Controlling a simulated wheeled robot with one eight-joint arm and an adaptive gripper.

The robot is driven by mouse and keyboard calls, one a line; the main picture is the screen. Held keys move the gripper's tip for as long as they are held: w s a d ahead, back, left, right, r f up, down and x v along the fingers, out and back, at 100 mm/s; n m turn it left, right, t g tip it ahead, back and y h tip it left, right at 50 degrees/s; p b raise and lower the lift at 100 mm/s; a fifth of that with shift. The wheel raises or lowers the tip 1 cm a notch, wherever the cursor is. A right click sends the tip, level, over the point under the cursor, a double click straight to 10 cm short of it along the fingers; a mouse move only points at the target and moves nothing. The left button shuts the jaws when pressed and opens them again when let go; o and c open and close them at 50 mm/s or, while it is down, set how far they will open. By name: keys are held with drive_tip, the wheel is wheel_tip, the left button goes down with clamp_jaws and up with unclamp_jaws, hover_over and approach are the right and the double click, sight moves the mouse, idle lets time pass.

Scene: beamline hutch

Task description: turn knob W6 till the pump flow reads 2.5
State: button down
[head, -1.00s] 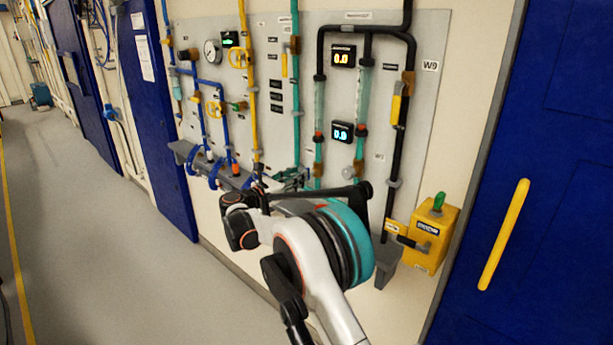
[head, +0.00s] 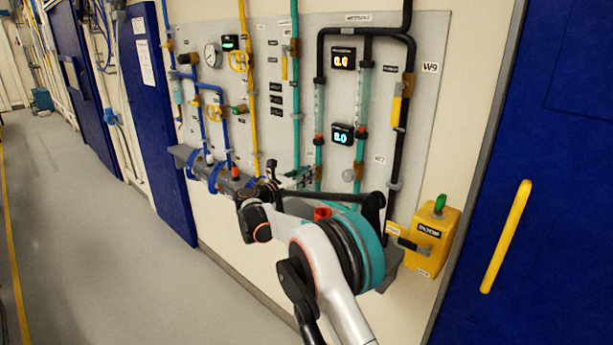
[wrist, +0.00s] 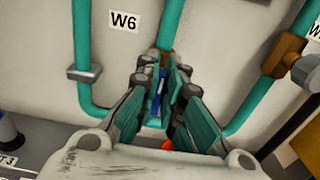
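In the wrist view the W6 label (wrist: 124,20) is on the panel, up and left of a brown fitting (wrist: 165,58) on a green pipe. A blue piece (wrist: 160,88), perhaps the W6 knob's handle, shows between the fingers of my gripper (wrist: 163,75). The fingers stand close on both sides; whether they touch it is unclear. In the head view my gripper (head: 270,172) is at the panel's lower edge and the knob cannot be made out. Two displays, an upper yellow one (head: 342,59) and a lower teal one (head: 342,134), seem to read 0.0; their labels are illegible.
A pale round knob on a brown valve (wrist: 308,72) stands right of my gripper. Green pipes flank the fingers. A grey ledge (head: 180,150) with blue hooks runs along the panel's lower left. A yellow box (head: 432,240) is at the right. The floor at left is clear.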

drive_tip(key=shift+m, duration=0.3)
drive_tip(key=m, duration=0.3)
drive_tip(key=shift+s+d+m, duration=0.15)
drive_tip(key=shift+m, duration=0.15)
drive_tip(key=m, duration=0.3)
drive_tip(key=shift+s+d+f+m+p, duration=0.1)
drive_tip(key=shift+f+m+p, duration=0.05)
drive_tip(key=shift+m+p, duration=0.2)
drive_tip(key=m, duration=0.3)
drive_tip(key=shift+d+f, duration=0.1)
drive_tip(key=shift+f, duration=0.05)
drive_tip(key=shift+s+f+m, duration=0.1)
drive_tip(key=shift+f+m, duration=0.05)
drive_tip(key=shift+m, duration=0.95)
drive_tip(key=shift+f+m, duration=0.1)
drive_tip(key=shift+m, duration=0.95)
drive_tip(key=shift+d, duration=0.1)
drive_tip(key=c, duration=1.7)
unclamp_jaws()
